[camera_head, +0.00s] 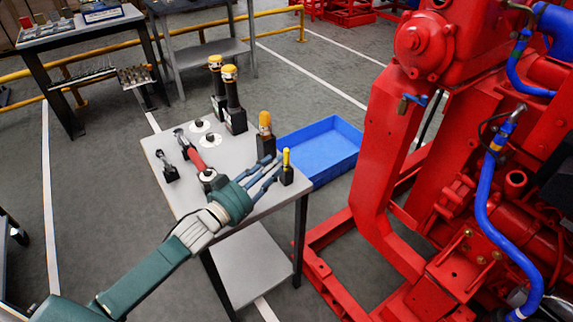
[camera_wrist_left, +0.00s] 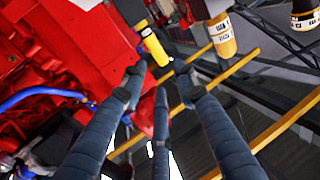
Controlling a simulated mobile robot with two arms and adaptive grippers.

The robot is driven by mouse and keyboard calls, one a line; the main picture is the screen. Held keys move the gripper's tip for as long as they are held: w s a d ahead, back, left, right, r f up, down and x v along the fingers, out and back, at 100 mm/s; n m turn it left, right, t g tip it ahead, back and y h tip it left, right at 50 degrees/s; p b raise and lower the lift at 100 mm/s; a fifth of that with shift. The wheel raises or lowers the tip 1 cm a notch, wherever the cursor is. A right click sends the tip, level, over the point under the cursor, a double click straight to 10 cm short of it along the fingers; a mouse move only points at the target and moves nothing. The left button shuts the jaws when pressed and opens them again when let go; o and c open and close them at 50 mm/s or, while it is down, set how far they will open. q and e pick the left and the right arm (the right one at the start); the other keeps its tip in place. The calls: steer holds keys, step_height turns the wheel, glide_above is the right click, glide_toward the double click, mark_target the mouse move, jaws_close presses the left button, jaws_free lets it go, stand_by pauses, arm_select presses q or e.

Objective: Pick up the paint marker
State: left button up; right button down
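The paint marker (camera_head: 286,158) is a slim yellow stick standing upright in a small black holder (camera_head: 286,176) at the right edge of the grey table. My left gripper (camera_head: 270,168) reaches over the table from the left, its dark fingers spread and pointing at the marker. In the left wrist view the marker (camera_wrist_left: 155,46) shows just beyond the fingertips. The gripper (camera_wrist_left: 160,80) is open there, with nothing between its fingers. I cannot tell whether a fingertip touches the marker or holder. My right gripper is in neither view.
An orange-topped tool (camera_head: 265,124) stands close behind the marker, with two yellow-topped black tools (camera_head: 232,90) (camera_head: 216,82) farther back. A red-handled tool (camera_head: 191,153) lies left of the gripper. A blue bin (camera_head: 335,130) and the red pumpset (camera_head: 380,170) are to the right.

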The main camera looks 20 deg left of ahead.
mark_target(286, 162)
arm_select(q)
step_height(286, 162, down, 3)
steer(key=shift+f, duration=0.2)
steer(key=shift+w+d+r, duration=0.2)
steer(key=shift+w+r, duration=0.1)
steer(key=shift+w, duration=0.35)
steer(key=shift+w+d+f, duration=0.1)
steer(key=shift+w, duration=0.05)
steer(key=x, duration=0.6)
steer(key=shift+p, duration=0.3)
steer(key=c, duration=0.7)
